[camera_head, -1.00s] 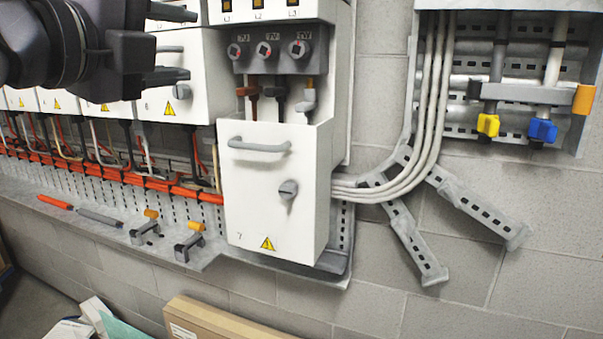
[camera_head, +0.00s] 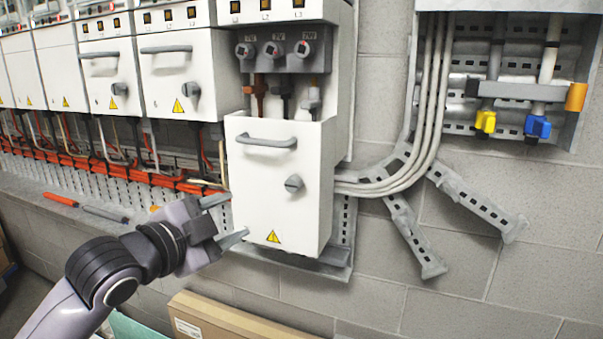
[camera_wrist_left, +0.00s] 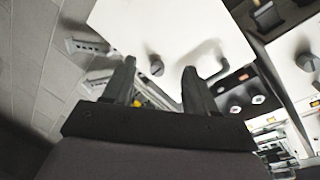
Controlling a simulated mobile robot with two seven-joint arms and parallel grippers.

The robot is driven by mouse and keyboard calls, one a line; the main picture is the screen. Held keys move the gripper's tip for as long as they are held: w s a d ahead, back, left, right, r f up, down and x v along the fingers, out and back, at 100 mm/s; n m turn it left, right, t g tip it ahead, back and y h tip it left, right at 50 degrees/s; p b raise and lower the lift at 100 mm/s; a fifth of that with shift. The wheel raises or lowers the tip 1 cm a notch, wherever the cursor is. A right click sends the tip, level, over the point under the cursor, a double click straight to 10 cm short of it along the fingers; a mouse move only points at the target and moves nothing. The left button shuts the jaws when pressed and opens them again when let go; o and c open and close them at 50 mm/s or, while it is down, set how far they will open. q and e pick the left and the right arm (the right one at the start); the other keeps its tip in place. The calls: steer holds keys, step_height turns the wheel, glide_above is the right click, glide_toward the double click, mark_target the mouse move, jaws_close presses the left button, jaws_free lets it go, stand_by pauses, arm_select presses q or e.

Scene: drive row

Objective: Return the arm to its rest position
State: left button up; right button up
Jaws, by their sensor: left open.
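My left arm comes in from the lower left in the head view. Its gripper (camera_head: 234,219) is open, with the two fingers apart and nothing visible between them. The fingertips are near the lower left edge of the white front drive unit (camera_head: 262,190); I cannot tell whether they touch it. In the left wrist view the open gripper (camera_wrist_left: 160,85) points at the same white unit (camera_wrist_left: 180,22), whose knob and handle show beyond the fingers. My right gripper is not in view.
A row of white drive units (camera_head: 175,75) lines the wall, with orange cables (camera_head: 85,165) below. A red-handled tool (camera_head: 58,199) lies on the ledge. Slotted metal brackets (camera_head: 480,205) stick out at the right. A cardboard box (camera_head: 230,318) stands on the floor below.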

arm_select(q)
step_height(320, 180, down, 15)
steer(key=s+a+n+y, duration=0.1)
steer(key=s+n, duration=0.2)
steer(key=n, duration=0.2)
steer(key=s+a+f+n+g+y, duration=0.1)
steer(key=s+a+f+n, duration=0.1)
steer(key=s+f, duration=0.5)
steer(key=s+a+f+n+g+y, duration=0.1)
steer(key=s+a+f+n+y, duration=0.1)
steer(key=s+f, duration=0.6)
steer(key=s+a+f+n+g+y, duration=0.1)
steer(key=s+f+n, duration=0.4)
steer(key=f, duration=0.6)
steer(key=s+a+g, duration=0.1)
steer(key=s+a, duration=0.1)
steer(key=shift+s+a+f+n+y, duration=0.2)
steer(key=shift+s+n+y, duration=0.1)
steer(key=shift+s+y, duration=0.1)
